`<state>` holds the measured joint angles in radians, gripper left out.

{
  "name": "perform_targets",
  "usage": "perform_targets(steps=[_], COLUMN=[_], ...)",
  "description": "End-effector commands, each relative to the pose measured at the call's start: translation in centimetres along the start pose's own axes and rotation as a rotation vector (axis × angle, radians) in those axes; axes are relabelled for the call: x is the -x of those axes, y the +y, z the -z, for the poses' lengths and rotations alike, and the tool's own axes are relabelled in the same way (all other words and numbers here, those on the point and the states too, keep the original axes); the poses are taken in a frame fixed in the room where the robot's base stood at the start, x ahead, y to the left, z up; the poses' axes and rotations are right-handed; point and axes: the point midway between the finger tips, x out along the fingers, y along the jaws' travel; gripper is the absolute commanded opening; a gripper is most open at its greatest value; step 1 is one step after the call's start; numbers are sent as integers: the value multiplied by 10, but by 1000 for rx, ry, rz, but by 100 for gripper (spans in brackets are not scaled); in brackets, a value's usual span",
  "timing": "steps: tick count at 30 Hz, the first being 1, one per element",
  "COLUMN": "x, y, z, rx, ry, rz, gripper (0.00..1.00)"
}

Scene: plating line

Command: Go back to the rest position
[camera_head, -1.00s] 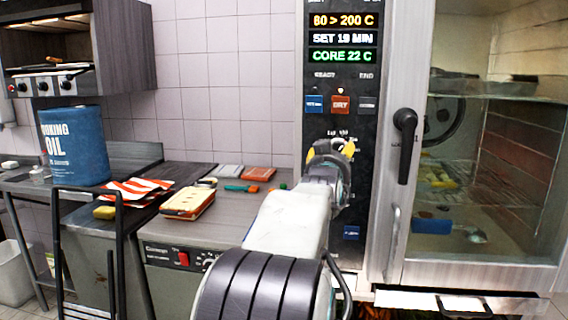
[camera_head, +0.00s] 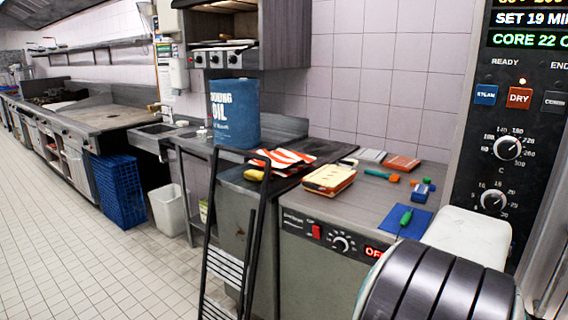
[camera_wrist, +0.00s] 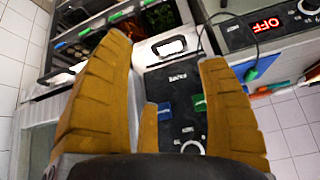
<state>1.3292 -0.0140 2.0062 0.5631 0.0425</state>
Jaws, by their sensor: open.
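My gripper (camera_wrist: 170,95) shows in the wrist view with its two yellow-brown fingers spread apart and nothing between them. Behind the fingers is the dark oven control panel (camera_wrist: 172,85) with a blue and a green switch, and it looks apart from the fingertips. In the head view my arm is at the lower right, and the gripper itself is out of that picture. The oven panel (camera_head: 515,140) with its knobs and lit display stands at the right edge.
A black rack (camera_head: 225,265) leans at the counter's front. Tiled floor (camera_head: 75,250) is clear at left.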

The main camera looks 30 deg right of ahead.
Motion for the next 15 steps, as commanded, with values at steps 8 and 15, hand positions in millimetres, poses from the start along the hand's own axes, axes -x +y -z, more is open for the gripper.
perform_targets(steps=[8, 15], x=[60, 117], y=[-65, -104], z=[-163, -233], rx=[314, 628], ry=[-391, -428], rz=[102, 216], gripper=[68, 68])
